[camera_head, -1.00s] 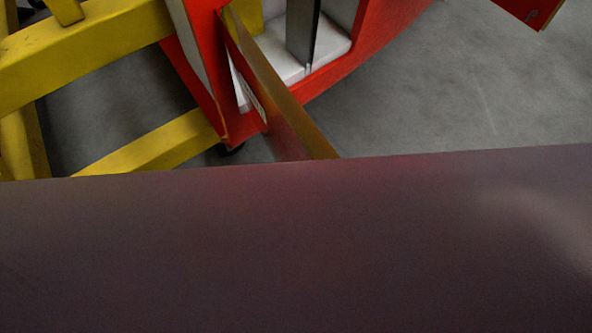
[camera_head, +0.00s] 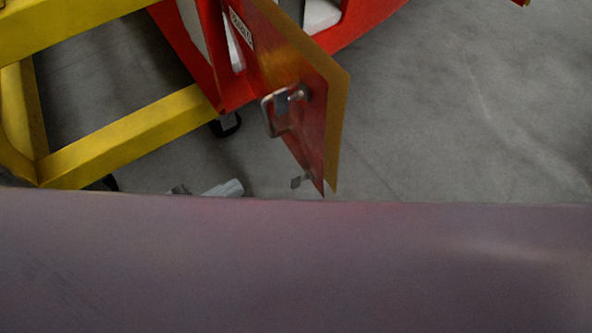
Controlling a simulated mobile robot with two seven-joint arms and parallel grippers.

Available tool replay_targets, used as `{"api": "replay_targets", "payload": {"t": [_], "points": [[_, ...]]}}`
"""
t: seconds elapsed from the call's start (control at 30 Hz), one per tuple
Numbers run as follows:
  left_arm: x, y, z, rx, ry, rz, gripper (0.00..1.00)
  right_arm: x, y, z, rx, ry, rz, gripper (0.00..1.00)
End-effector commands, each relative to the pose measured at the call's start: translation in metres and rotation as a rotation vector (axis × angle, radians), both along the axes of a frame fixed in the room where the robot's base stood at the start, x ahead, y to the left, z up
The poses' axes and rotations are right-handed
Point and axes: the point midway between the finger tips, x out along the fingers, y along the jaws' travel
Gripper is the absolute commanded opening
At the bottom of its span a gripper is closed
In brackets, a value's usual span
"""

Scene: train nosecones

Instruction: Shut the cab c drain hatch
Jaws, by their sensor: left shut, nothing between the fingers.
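The drain hatch (camera_head: 310,85) is a red panel with a yellowish edge. It stands open, swung out from the red cab body (camera_head: 365,22). A metal handle (camera_head: 268,115) is on its face, and a label that I cannot read clearly is near its top. A small metal piece (camera_head: 300,181) shows at its lower end. My left gripper (camera_head: 225,188) shows only as a pale grey part above the dark surface, left of the hatch and apart from the handle. It is shut and empty, with most of it hidden. My right gripper is not in view.
A broad dark smooth surface (camera_head: 300,270) fills the lower part of the view and hides what is below. A yellow frame (camera_head: 125,137) stands at the left, with a dark caster (camera_head: 226,124) near its end. Grey floor (camera_head: 465,110) is clear at the right.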

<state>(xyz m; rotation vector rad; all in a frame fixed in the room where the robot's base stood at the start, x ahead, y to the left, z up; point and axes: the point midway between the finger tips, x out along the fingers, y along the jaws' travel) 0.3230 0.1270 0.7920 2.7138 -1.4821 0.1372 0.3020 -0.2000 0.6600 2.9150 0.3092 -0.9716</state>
Motion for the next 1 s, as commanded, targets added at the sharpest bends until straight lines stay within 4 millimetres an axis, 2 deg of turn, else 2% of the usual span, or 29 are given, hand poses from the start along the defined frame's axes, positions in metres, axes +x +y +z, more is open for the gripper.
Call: {"api": "replay_targets", "payload": {"t": [0.17,0.27,0.7,1.0], "points": [[0.007,-0.011,0.003,-0.004,-0.002,-0.005,0.00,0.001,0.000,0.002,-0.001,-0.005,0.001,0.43],[0.016,-0.025,0.005,-0.004,-0.004,-0.005,0.00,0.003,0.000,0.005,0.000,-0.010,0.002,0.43],[0.063,-0.098,0.014,-0.004,-0.002,-0.003,0.00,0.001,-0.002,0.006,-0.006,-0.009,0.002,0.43],[0.074,-0.117,0.015,-0.001,0.000,-0.003,0.00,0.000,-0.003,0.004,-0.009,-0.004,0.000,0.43]]}}
